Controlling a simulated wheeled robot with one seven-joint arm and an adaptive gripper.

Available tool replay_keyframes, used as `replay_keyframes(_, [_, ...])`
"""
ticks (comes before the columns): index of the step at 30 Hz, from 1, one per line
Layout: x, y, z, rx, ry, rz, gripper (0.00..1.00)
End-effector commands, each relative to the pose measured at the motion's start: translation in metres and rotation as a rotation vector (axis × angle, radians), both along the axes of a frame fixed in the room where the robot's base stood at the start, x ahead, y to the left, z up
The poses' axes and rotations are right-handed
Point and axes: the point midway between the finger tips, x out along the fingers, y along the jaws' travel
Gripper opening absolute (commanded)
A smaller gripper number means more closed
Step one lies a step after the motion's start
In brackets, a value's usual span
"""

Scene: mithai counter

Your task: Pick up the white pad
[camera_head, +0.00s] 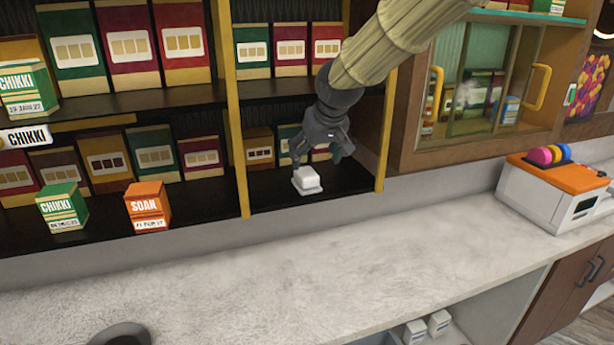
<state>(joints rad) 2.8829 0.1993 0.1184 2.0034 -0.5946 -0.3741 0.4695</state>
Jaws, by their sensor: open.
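The white pad (307,181) is a small white block on the dark bottom shelf of the right-hand shelf bay, near the shelf's front edge. My gripper (318,158) is open just above the pad, reaching down from the upper right. Its fingers point down toward the shelf, with one finger to the left of the pad's upper side and another to the right. I cannot tell whether any finger touches the pad.
Several boxes stand behind my gripper. A yellow post (234,125) is left of the bay, and a wooden cabinet (400,130) is to the right. An orange SOAN box (148,206) sits further left. The pale counter (280,275) below is mostly clear; a white-and-orange machine (556,190) stands at its right.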

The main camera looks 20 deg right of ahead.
Motion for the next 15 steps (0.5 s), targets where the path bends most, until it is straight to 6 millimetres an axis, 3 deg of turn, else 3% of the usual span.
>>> replay_keyframes(7, [0.015, 0.003, -0.022, -0.001, 0.002, 0.003, 0.79])
replay_keyframes(15, [0.021, 0.005, -0.03, 0.0, 0.0, 0.005, 0.79])
